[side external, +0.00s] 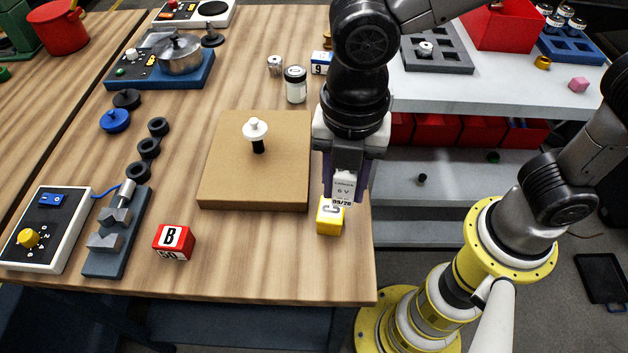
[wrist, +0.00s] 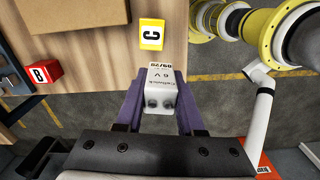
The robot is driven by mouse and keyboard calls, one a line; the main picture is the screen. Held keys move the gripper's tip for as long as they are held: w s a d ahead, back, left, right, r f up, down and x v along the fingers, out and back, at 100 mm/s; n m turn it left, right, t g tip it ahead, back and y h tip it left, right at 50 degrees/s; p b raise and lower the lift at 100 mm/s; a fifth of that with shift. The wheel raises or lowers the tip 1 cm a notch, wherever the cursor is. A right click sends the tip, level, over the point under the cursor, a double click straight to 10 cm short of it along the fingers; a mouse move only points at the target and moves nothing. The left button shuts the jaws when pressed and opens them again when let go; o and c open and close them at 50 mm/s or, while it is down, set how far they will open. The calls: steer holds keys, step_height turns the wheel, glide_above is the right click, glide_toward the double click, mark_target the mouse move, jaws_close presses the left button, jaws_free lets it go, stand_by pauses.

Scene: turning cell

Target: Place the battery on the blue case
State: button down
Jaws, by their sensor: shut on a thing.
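The battery (side external: 343,186) is a white block marked 6 V with a printed date. My gripper (side external: 346,190) is shut on it with purple fingers, at the right edge of the wooden table. In the wrist view the battery (wrist: 161,92) sits between both fingers, with two dark round marks on its near end.
A yellow block C (side external: 328,222) is close to the battery's lower end. A red block B (side external: 174,241) stands front left. A brown board (side external: 228,165) with a white-knobbed piece lies left of my gripper. Jars (side external: 296,86) and a block marked 9 (side external: 320,62) stand behind.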

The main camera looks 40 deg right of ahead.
steer(key=shift+s+d+r, duration=0.15)
steer(key=shift+s+d, duration=0.2)
steer(key=shift+d, duration=0.05)
steer(key=shift+w+a+r+m, duration=0.1)
steer(key=shift+a+r+m, duration=0.05)
steer(key=shift+r+m, duration=0.25)
steer(key=w+d+r+m, duration=0.3)
steer(key=w+d+m, duration=0.2)
steer(key=w, duration=0.3)
steer(key=w+d+r+m, duration=0.2)
steer(key=w+d+m, duration=0.2)
steer(key=w, duration=0.5)
steer(key=w+d+f+m, duration=0.1)
steer(key=w+d+m, duration=0.25)
steer(key=d, duration=0.65)
steer(key=w+d+m, duration=0.3)
steer(key=w+d, duration=0.1)
steer(key=d, duration=0.7)
glide_above(322, 55)
steer(key=f, duration=0.6)
steer(key=s+f, duration=0.1)
steer(key=f, duration=0.2)
steer(key=shift+a, duration=0.1)
steer(key=shift+w+f, duration=0.25)
steer(key=shift+w, duration=0.05)
steer(key=shift+w+f, duration=0.15)
steer(key=shift+f, duration=1.6)
